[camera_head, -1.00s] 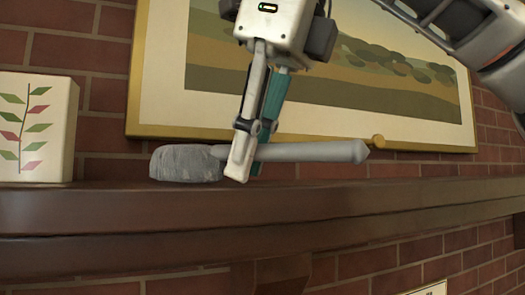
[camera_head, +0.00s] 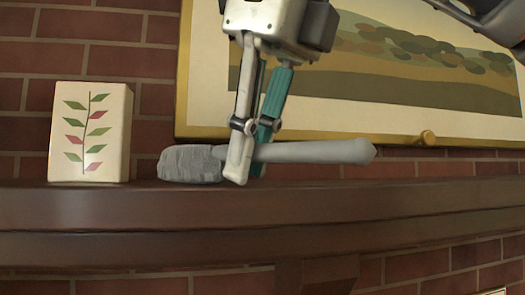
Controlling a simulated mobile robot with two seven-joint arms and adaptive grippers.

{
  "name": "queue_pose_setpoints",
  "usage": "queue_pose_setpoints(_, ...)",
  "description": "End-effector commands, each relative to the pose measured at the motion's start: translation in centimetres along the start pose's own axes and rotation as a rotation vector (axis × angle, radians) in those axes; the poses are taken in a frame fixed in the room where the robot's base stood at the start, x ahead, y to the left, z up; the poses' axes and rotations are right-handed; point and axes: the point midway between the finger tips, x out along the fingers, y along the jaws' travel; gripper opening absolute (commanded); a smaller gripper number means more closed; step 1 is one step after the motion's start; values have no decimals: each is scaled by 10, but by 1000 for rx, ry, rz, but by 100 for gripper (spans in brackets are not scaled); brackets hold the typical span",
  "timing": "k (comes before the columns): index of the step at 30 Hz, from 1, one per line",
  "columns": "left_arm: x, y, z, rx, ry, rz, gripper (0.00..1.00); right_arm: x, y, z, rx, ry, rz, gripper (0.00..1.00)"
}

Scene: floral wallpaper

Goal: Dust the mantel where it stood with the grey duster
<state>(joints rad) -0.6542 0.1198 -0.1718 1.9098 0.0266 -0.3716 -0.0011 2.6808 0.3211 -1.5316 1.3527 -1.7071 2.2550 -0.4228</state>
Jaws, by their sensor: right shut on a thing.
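The grey duster (camera_head: 190,164) lies level just at the top of the brown mantel (camera_head: 300,210), its head at the left and its handle pointing right. Its head appears to touch the mantel top. My right gripper (camera_head: 243,170) reaches down from above and is shut on the duster where the handle meets the head. The fingers hide that part of the handle.
A cream box (camera_head: 90,132) with a leaf pattern stands on the mantel to the left of the duster head, a short gap away. A gold-framed landscape picture (camera_head: 400,85) is behind the gripper against the brick wall. The mantel to the right of the duster is clear.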

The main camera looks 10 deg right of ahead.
Motion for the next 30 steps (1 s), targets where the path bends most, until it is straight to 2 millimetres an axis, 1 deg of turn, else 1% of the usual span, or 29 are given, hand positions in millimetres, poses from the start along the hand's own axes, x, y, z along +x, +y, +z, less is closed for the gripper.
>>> queue_pose_setpoints(1, 0, 0, 0, 0, 0, 0, 54, 3, 2, -1, -4, 10, 3, 0)
queue_pose_setpoints(4, 0, 0, 0, 0, 0, 0, 54, 4, 2, -1, -4, 11, 4, 0)
queue_pose_setpoints(8, 0, 0, 0, 0, 0, 0, 54, 0, 2, 0, -3, 12, 4, 0)
queue_pose_setpoints(24, 0, 0, 0, 1, 0, 0, 54, -46, -9, 20, 1, 5, 1, 0)
queue_pose_setpoints(30, 0, 0, 0, 1, 0, 0, 54, -53, -10, 22, -2, 5, 1, 0)
